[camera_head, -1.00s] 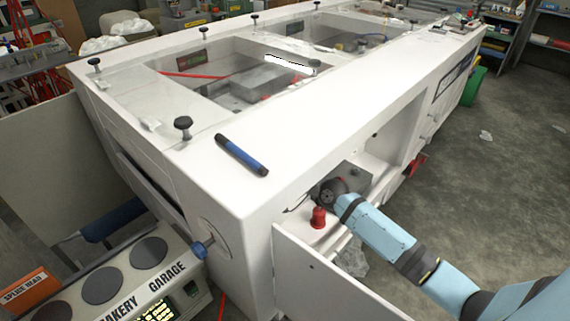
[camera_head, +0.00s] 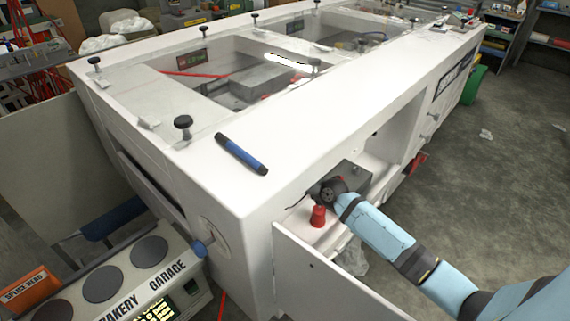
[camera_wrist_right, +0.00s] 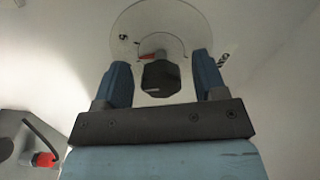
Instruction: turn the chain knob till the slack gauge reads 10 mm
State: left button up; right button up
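In the right wrist view a dark faceted knob (camera_wrist_right: 161,79) sits in front of a pale round dial (camera_wrist_right: 130,27) with a red pointer (camera_wrist_right: 149,57). A few marks show on the dial, too small to read surely. My right gripper (camera_wrist_right: 161,76) is open, its blue fingers on either side of the knob with a gap at each side. In the head view my right arm reaches into the opening in the white machine (camera_head: 310,125); its fingertips are hidden there. I cannot make out a slack reading. My left gripper is not in view.
A red cone-shaped piece (camera_head: 318,217) and a grey box (camera_head: 352,178) are close to my right wrist. An open white panel (camera_head: 310,275) stands in front. A blue marker (camera_head: 241,154) lies on the machine's top. The floor at right is mostly clear.

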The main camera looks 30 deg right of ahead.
jog(key=shift+s, duration=0.1)
jog(key=b+v, duration=0.1)
jog(key=v, duration=1.2)
jog(key=shift+s+d, duration=0.2)
jog(key=shift+s, duration=0.05)
